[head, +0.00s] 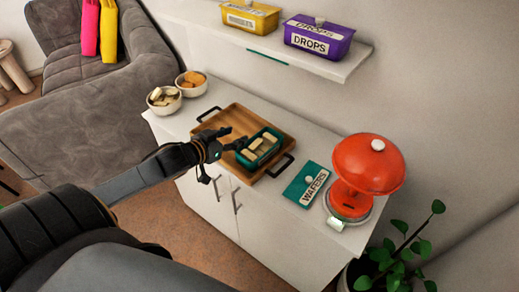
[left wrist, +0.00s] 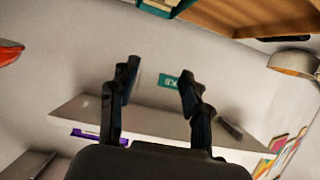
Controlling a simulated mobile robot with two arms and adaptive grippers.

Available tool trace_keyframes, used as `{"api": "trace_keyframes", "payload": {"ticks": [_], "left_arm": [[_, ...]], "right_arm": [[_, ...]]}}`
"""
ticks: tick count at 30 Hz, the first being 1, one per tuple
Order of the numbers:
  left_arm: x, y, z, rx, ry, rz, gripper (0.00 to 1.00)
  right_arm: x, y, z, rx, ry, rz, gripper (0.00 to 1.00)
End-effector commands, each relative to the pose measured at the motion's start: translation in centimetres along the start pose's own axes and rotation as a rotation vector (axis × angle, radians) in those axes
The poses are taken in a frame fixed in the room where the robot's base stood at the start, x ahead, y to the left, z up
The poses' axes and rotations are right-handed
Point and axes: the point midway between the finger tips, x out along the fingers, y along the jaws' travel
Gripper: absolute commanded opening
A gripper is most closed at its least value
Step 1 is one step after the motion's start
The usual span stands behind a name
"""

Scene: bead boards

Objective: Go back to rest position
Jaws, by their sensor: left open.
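My left gripper (head: 236,138) is open and empty, over the wooden tray (head: 222,117) on the white cabinet. Its fingertips are close to the teal tin (head: 262,161); I cannot tell whether they touch it. The tin stands open in the tray with several pale wafers inside. In the left wrist view the two black fingers (left wrist: 160,75) are spread with nothing between them. The tray (left wrist: 245,15) and the teal tin (left wrist: 158,8) show at the top there. My right gripper is not in view.
A teal lid marked WAFERS (head: 307,184) lies right of the tray, beside a red domed appliance (head: 367,163). Two bowls (head: 164,100) (head: 191,83) stand at the left end. Above, a wall shelf (head: 320,65) holds yellow (head: 250,16) and purple (head: 319,36) tins. A plant (head: 400,262) stands at right.

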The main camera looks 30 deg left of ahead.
Motion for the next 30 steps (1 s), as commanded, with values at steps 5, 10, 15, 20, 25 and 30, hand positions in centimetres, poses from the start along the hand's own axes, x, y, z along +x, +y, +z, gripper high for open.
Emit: {"api": "trace_keyframes", "payload": {"ticks": [5, 10, 15, 20, 25, 30], "left_arm": [[-0.3, 0.0, 0.0, 0.001, 0.000, -0.001, 0.48], [-0.3, 0.0, 0.0, 0.001, 0.000, -0.001, 0.48], [-0.3, 0.0, 0.0, 0.001, 0.000, -0.001, 0.48], [-0.8, 1.5, 2.1, 0.001, -0.056, -0.016, 0.48], [-3.6, 6.8, 8.3, 0.021, -0.270, -0.058, 0.48], [-8.0, 12.0, 12.6, 0.059, -0.501, -0.062, 0.48]], "right_arm": [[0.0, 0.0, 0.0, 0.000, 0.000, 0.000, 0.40], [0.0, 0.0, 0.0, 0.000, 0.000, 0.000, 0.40], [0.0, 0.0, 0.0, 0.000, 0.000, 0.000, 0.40], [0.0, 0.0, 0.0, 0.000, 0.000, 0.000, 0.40], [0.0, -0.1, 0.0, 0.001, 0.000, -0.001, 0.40], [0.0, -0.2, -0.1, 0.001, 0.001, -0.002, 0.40]]}}
